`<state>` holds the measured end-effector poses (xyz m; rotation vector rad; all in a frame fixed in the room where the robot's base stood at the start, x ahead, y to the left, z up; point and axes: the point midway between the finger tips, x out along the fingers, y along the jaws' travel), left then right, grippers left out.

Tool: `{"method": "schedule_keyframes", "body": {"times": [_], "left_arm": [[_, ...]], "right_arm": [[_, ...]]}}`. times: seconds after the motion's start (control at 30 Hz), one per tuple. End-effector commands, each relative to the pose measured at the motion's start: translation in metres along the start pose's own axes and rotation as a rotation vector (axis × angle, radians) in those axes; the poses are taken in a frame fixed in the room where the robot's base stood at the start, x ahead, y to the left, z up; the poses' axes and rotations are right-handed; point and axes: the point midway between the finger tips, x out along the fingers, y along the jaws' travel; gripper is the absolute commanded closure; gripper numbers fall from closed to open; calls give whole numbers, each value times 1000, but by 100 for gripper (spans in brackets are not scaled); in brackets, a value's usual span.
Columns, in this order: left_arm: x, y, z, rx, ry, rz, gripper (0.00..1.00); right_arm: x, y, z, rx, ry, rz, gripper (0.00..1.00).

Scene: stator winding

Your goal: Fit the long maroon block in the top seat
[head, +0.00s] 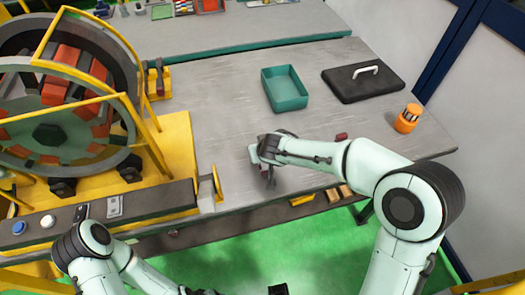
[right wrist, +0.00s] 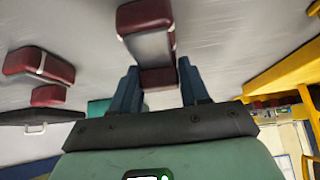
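A maroon block with a grey middle (right wrist: 148,42) lies on the table in the right wrist view, its lower end between my right fingertips. My right gripper (right wrist: 160,75) has its fingers spread either side of that block; contact is not clear. In the head view the right gripper (head: 268,178) is low over the table's front part and hides the block. Two other maroon blocks (right wrist: 38,65) and (right wrist: 48,96) lie to the left in the wrist view. One maroon block (head: 341,136) shows in the head view. My left arm is at the bottom left; its gripper is mostly cut off.
The round stator (head: 50,134) stands in a yellow frame at the left; which seat is the top one is unclear. A teal bin (head: 284,103), black lid with a white handle (head: 345,88) and orange cylinder (head: 408,119) stand on the grey table (head: 215,90). The table's middle is clear.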

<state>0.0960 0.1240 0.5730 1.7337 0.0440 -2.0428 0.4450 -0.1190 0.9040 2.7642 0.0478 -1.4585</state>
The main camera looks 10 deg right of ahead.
Motion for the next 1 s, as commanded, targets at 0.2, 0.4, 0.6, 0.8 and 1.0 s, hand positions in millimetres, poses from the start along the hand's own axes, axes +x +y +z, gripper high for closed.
{"method": "schedule_keyframes", "body": {"times": [0.2,0.4,0.6,0.8,1.0], "left_arm": [[-4,1,0,0,1,0,30],[-13,5,-2,2,5,2,30],[-22,9,-4,3,10,3,30],[-30,13,-6,5,14,5,30],[-38,16,-9,6,18,6,30]], "right_arm": [[-6,0,-5,1,6,-2,100],[-18,-1,-14,-1,7,-2,100],[-29,-1,-22,0,7,-3,100],[-41,-1,-30,1,7,-2,100],[-51,-1,-37,-1,7,-2,100]]}}
